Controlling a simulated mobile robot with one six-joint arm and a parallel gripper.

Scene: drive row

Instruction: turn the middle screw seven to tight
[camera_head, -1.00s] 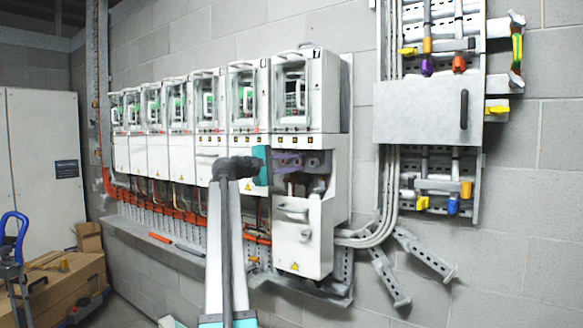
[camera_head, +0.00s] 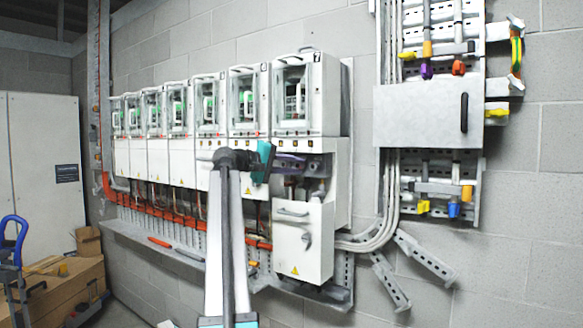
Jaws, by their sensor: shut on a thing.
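Drive seven (camera_head: 304,95) is the nearest unit in the row, with a 7 at its top right. Below its window a dark terminal opening (camera_head: 318,187) is exposed, and a white lower cover (camera_head: 302,240) with a handle sits under it. My gripper (camera_head: 300,166) has a teal body and dark purplish fingers that reach right into the top of this opening. The fingers are shut at the terminals, seemingly on the middle screw. The screw itself is too small and covered to make out. My arm hides part of the neighbouring drives.
Several similar drives (camera_head: 177,110) run left along the wall. Orange trunking (camera_head: 150,208) and a grey ledge (camera_head: 150,245) lie below them. A grey panel (camera_head: 420,115) with coloured connectors is at right. Boxes (camera_head: 60,290) and a blue-handled item (camera_head: 14,240) stand at lower left.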

